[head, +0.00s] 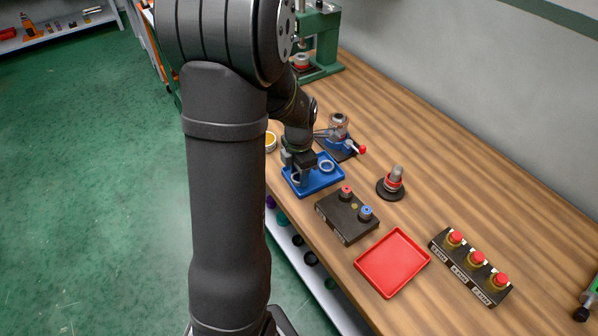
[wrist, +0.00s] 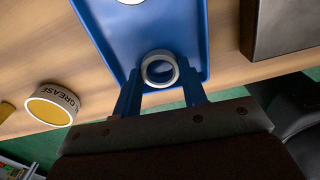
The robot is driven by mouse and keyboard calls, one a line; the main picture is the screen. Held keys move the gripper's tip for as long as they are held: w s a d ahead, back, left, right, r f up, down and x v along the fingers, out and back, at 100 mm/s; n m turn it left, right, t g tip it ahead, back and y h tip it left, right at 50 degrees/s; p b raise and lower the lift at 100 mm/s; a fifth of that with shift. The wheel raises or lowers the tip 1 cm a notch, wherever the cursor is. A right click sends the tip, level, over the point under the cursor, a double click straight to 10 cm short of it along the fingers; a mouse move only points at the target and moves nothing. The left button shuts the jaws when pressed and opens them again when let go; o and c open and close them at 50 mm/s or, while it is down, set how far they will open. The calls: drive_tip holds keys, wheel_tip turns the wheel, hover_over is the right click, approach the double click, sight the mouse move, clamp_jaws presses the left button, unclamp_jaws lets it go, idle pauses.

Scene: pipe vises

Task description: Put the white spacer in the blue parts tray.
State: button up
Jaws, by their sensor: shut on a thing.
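The blue parts tray (head: 322,184) lies on the wooden bench below my gripper (head: 297,174). It also shows in the wrist view (wrist: 112,22). My gripper (wrist: 160,84) is shut on the white spacer (wrist: 160,69), a short ring held between the two blue fingertips. In the wrist view the spacer overlaps the tray's near end. I cannot tell whether it touches the tray floor. In the head view the spacer (head: 296,179) is partly hidden by the gripper. Another pale ring (head: 326,166) lies in the tray, and its edge shows at the top of the wrist view.
A grease tin (wrist: 52,104) stands left of the tray in the wrist view. A dark box with red and blue knobs (head: 346,217) is close by, with a vise (head: 340,146) behind. A red tray (head: 393,263), a button block (head: 470,267) and a round-based stand (head: 391,186) are farther right.

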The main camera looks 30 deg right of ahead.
drive_tip(key=shift+f, duration=0.15)
drive_tip(key=o, duration=1.1)
wheel_tip(320, 180, up, 12)
drive_tip(key=shift+r, duration=0.2)
